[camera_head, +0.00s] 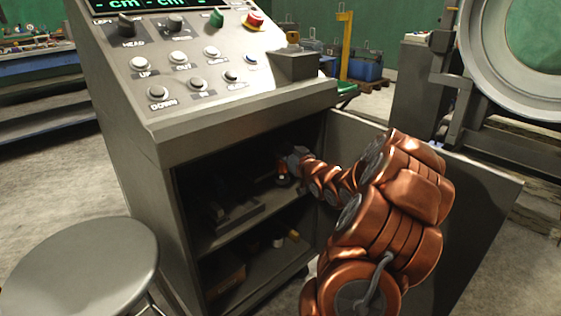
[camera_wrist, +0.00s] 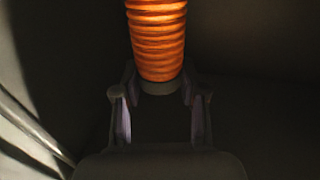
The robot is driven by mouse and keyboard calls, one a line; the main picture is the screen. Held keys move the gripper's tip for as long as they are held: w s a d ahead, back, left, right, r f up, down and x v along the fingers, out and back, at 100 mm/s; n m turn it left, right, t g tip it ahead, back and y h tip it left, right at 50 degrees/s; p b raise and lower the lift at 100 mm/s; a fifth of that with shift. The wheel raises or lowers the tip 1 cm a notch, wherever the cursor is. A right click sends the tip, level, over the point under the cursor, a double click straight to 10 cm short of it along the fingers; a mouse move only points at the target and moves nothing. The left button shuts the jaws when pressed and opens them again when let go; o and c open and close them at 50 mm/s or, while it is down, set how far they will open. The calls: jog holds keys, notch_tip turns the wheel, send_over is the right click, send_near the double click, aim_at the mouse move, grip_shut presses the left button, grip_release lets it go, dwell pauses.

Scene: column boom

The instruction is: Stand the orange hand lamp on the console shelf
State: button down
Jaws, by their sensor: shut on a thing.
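The orange hand lamp (camera_wrist: 158,40) shows in the wrist view as a ribbed orange body with a dark collar at its near end. My gripper (camera_wrist: 160,88) is shut on it at the collar, one finger on each side. In the head view my gripper (camera_head: 291,158) reaches inside the console's open cabinet, over the right part of the console shelf (camera_head: 236,233). Only a small dark and orange bit of the lamp (camera_head: 284,178) shows there. Whether its foot touches the shelf I cannot tell.
A dark object (camera_head: 232,212) lies on the shelf to the left. Small items (camera_head: 278,242) and a brown box (camera_head: 224,284) are in the lower compartment. The open cabinet door (camera_head: 470,200) is right of my arm. A round stool (camera_head: 80,265) stands at front left.

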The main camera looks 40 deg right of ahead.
jog(key=shift+w+d+f, duration=0.1)
jog(key=shift+w+d, duration=0.15)
jog(key=shift+w, duration=0.25)
jog(key=shift+w+d+f, duration=0.1)
jog(key=shift+w+d, duration=0.1)
jog(key=shift+w, duration=0.25)
jog(key=shift+f+b, duration=1.25)
jog(key=shift+f, duration=0.5)
jog(key=shift+r, duration=0.1)
jog(key=c, duration=0.7)
grip_release()
jog(key=shift+o, duration=0.2)
